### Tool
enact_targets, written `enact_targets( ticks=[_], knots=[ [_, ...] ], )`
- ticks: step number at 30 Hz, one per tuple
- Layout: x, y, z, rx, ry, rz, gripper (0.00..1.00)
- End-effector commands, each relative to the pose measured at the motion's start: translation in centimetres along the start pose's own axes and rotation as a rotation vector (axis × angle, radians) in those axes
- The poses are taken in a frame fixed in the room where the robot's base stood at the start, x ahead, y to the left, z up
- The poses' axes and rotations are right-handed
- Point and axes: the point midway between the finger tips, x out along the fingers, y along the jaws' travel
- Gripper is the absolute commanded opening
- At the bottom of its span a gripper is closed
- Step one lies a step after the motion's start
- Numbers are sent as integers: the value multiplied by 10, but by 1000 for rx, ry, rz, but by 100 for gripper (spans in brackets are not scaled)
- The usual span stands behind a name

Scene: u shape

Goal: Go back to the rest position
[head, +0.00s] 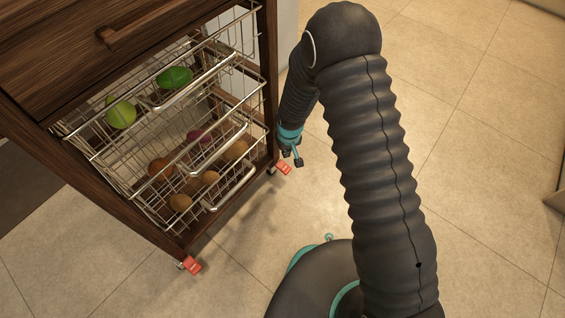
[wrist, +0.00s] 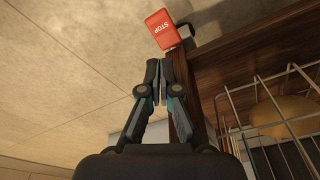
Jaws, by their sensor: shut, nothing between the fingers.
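My gripper (head: 292,161) hangs at the end of my arm, just right of the wooden cart (head: 268,80) in the head view. It is small there and points down near the cart's right front leg. In the wrist view my gripper (wrist: 160,65) is shut, with its fingertips together and nothing between them. The cart's dark wooden frame (wrist: 215,70) lies close beside and beyond the fingers. Whether they touch it I cannot tell.
The cart's wire baskets (head: 210,85) hold green and brown produce. A red brake tab marked STOP (wrist: 160,30) sits on a caster by the leg; another red tab (head: 192,265) is at the near leg. Tiled floor (head: 490,130) to the right is clear.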

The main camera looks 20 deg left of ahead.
Motion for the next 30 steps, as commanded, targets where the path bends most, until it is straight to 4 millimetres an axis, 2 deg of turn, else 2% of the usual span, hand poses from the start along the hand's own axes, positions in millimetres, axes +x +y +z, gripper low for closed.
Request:
enact_targets(
  ticks=[14, 17, 20, 21, 24, 30],
  knots=[
    [0, 0, 4, 6, -17, -1, 0],
    [1, -1, 16, 11, -65, -5, 0],
    [2, -3, 46, 18, -156, -10, 0],
    [-2, -4, 60, 22, -196, -11, 0],
    [-28, -3, 78, 33, -250, -13, 0],
    [-81, 9, 95, 69, -288, -14, 0]
  ],
)
